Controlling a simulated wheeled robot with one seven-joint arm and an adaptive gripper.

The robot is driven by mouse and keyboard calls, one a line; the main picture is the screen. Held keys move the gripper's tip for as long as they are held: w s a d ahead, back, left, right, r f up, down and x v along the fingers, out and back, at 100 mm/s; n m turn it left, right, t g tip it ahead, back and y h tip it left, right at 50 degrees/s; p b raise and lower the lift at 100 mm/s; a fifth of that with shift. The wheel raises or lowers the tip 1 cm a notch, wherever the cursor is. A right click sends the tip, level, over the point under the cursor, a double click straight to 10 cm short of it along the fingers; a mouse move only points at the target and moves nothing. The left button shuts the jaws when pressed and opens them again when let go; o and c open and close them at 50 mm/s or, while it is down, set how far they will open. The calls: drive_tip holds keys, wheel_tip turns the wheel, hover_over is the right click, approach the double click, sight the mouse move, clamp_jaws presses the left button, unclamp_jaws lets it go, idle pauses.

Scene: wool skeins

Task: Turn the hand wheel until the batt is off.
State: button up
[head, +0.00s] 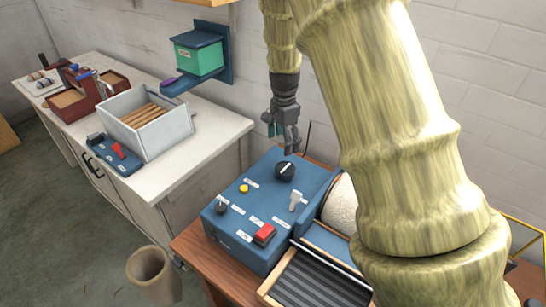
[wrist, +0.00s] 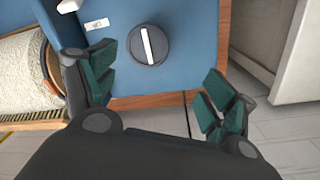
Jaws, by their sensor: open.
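My gripper (head: 283,140) is open and empty above the back of the blue control box (head: 235,222). In the wrist view its green-padded fingers (wrist: 157,92) are spread, with a round black knob (wrist: 148,45) just beyond them. The knob has a white bar and also shows in the head view (head: 285,170), below the gripper and apart from it. A cream fleecy drum surface (head: 342,200), apparently the batt, lies right of the box, partly behind my arm. It also shows at the left in the wrist view (wrist: 22,75). I cannot make out a hand wheel.
The box top carries a red switch (head: 264,233), a yellow button (head: 244,188), a white lever (head: 297,200) and a small black knob (head: 221,207). A ribbed feed tray (head: 318,282) is in front. A white bench (head: 205,140) with a crate (head: 172,137) stands left. A bin (head: 152,273) is on the floor.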

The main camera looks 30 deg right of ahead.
drive_tip(key=shift+s+f, duration=0.2)
drive_tip(key=p, duration=0.3)
hover_over(286, 167)
drive_tip(key=s, duration=0.3)
wheel_tip(286, 167, down, 4)
drive_tip(key=shift+w+f, duration=0.1)
drive_tip(key=shift+w, duration=0.05)
drive_tip(key=w+f, duration=0.4)
drive_tip(key=f, duration=0.1)
drive_tip(key=shift+a+f, duration=0.1)
drive_tip(key=shift+f, duration=0.05)
drive_tip(key=shift+s+r, duration=0.25)
drive_tip(key=shift+s, duration=0.3)
drive_tip(key=shift+s+r, duration=0.5)
drive_tip(key=shift+s, duration=0.25)
drive_tip(key=shift+c, duration=1.4)
drive_tip(key=shift+w+f, duration=0.15)
drive_tip(key=c, duration=0.3)
drive_tip(key=shift+w+f, duration=0.45)
drive_tip(key=shift+w, duration=0.1)
drive_tip(key=c, duration=0.4)
drive_tip(key=shift+s+r, duration=0.1)
drive_tip(key=shift+s, duration=0.05)
drive_tip(key=shift+c, duration=0.2)
